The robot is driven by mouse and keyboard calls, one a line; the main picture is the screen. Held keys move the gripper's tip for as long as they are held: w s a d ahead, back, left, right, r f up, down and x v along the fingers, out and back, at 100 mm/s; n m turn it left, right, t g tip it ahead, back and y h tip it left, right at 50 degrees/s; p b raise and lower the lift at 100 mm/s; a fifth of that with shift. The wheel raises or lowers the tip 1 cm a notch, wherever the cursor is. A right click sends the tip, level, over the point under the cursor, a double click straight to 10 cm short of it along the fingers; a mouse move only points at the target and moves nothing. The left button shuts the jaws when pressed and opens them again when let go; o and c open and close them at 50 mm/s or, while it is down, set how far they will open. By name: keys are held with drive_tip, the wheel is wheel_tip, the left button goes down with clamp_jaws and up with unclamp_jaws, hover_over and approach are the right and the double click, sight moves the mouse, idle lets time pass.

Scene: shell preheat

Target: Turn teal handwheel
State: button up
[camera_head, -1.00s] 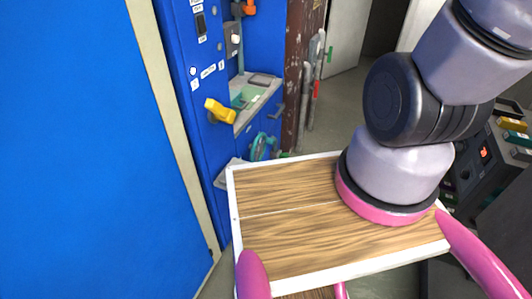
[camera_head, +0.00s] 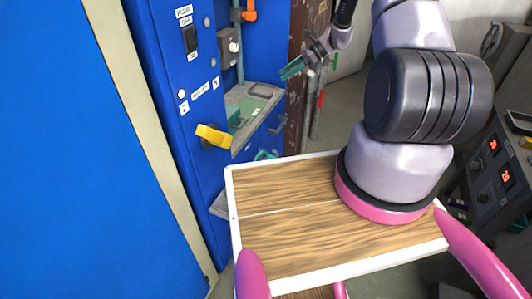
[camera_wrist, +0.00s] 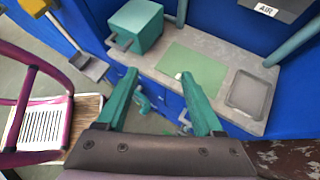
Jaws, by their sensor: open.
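The teal handwheel (camera_head: 265,155) is on the lower front of the blue cabinet in the head view. Most of it is hidden behind my wooden deck. In the wrist view, a small teal part that looks like the handwheel (camera_wrist: 143,103) shows low between my fingers, beyond them. My gripper (camera_head: 291,68) has teal fingers and is at the upper middle of the head view, above and apart from the handwheel. In the wrist view my gripper (camera_wrist: 158,75) is open, with nothing between its fingertips.
A grey ledge (camera_head: 243,104) juts from the cabinet above the handwheel; in the wrist view it carries a green mat (camera_wrist: 193,67), a teal box (camera_wrist: 137,25) and a grey tray (camera_wrist: 248,92). A yellow handle (camera_head: 213,136) sticks out at left. A rusty post (camera_head: 297,100) stands at right.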

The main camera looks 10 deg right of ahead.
drive_tip(key=s+f+m+t+y, duration=0.1)
drive_tip(key=s+f+m, duration=0.25)
drive_tip(key=f, duration=0.85)
drive_tip(key=s+f+m+t+y, duration=0.1)
drive_tip(key=s+f+m+t, duration=0.2)
drive_tip(key=f, duration=1)
drive_tip(key=s+f+m+y, duration=0.1)
drive_tip(key=s+f+m, duration=0.3)
drive_tip(key=f, duration=0.8)
drive_tip(key=shift+m, duration=0.35)
drive_tip(key=x, duration=0.5)
drive_tip(key=w+x, duration=0.1)
drive_tip(key=x, duration=0.4)
drive_tip(key=shift+w+a+r, duration=0.1)
drive_tip(key=shift+w, duration=0.15)
clamp_jaws()
drive_tip(key=shift+w+r, duration=0.1)
